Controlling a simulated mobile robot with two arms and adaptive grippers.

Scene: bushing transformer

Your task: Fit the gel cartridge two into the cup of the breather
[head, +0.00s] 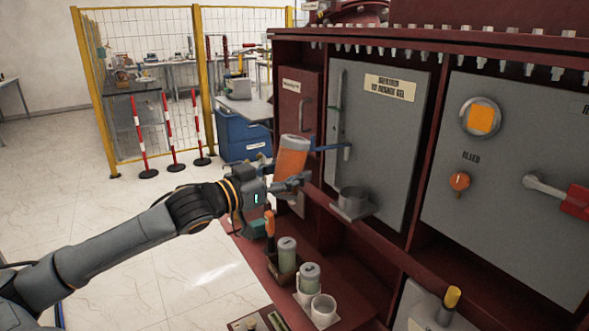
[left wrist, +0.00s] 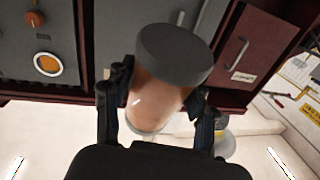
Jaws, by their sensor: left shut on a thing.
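My left gripper (head: 287,183) is shut on an orange gel cartridge (head: 291,158) and holds it in the air, slightly tilted, in front of the cabinet. In the left wrist view the cartridge (left wrist: 158,93) with its dark grey cap (left wrist: 174,54) sits between both fingers (left wrist: 160,103). I cannot read a number on it. A grey metal cup (head: 353,199) stands on a small bracket on the cabinet, right of and below the held cartridge and apart from it. The cup's inside is mostly hidden. Two greenish cartridges (head: 287,254) (head: 309,277) stand on the lower ledge. My right gripper is not in view.
A blue bar (head: 328,148) sticks out near the held cartridge, by the grey door (head: 385,130). A yellow-topped part (head: 452,297) stands at lower right.

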